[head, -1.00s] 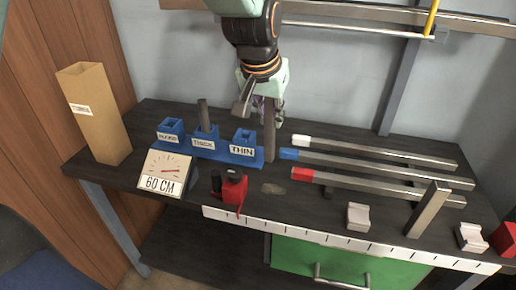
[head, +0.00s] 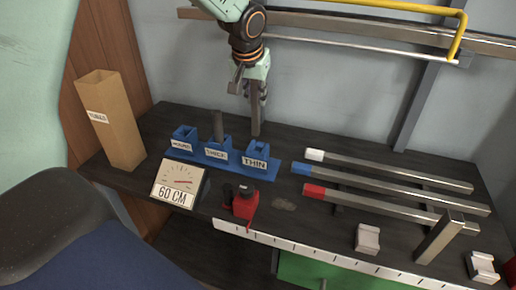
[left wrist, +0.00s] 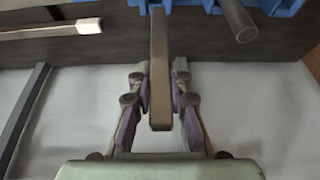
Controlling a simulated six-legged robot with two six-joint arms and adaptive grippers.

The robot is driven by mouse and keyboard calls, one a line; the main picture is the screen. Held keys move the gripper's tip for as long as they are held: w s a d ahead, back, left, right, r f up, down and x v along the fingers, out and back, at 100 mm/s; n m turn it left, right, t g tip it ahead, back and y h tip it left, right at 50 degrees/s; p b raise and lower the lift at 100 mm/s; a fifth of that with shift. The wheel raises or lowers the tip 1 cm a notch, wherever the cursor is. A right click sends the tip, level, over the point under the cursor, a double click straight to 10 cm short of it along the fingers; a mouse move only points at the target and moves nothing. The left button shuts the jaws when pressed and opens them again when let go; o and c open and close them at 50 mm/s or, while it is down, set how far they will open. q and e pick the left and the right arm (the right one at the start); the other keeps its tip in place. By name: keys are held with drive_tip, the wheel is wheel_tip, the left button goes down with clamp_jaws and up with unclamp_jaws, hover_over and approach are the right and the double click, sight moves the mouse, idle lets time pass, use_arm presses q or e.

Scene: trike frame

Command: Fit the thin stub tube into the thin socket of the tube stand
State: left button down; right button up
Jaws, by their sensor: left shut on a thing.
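My left gripper (head: 254,88) is shut on the thin stub tube (head: 256,118), a grey square tube held upright. The tube (left wrist: 160,70) also shows between the fingers in the left wrist view. The blue tube stand (head: 235,171) has three sockets; two labels read THICK and THIN. The tube's lower end is just above or behind the thin socket (head: 257,149); I cannot tell whether it is directly over the opening. A round grey tube (head: 218,124) stands upright at the THICK socket, and its end (left wrist: 246,35) shows in the left wrist view. My right gripper is out of view.
A gauge reading 60 CM (head: 178,184) and a red tool (head: 243,204) stand in front of the stand. Long bars with white, blue and red ends (head: 395,190) lie to the right. A tall cardboard box (head: 112,120) is at the left.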

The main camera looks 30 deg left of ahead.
sight(259, 123)
use_arm(q)
drive_tip(key=f, duration=0.5)
drive_tip(key=shift+w+d+f, duration=0.1)
drive_tip(key=shift+w+d, duration=0.25)
drive_tip(key=f, duration=0.2)
drive_tip(key=f+b, duration=0.1)
drive_tip(key=shift+s+a+f, duration=0.2)
drive_tip(key=shift+s, duration=0.1)
drive_tip(key=shift+w+d+f, duration=0.1)
drive_tip(key=shift+w+f, duration=0.05)
drive_tip(key=shift+w, duration=0.15)
drive_tip(key=c, duration=1.7)
unclamp_jaws()
drive_tip(key=o, duration=0.4)
drive_tip(key=shift+s, duration=0.25)
drive_tip(key=shift+o, duration=0.2)
drive_tip(key=shift+w, duration=0.1)
drive_tip(key=shift+w, duration=0.1)
drive_tip(key=v, duration=1.2)
drive_tip(key=shift+p, duration=0.45)
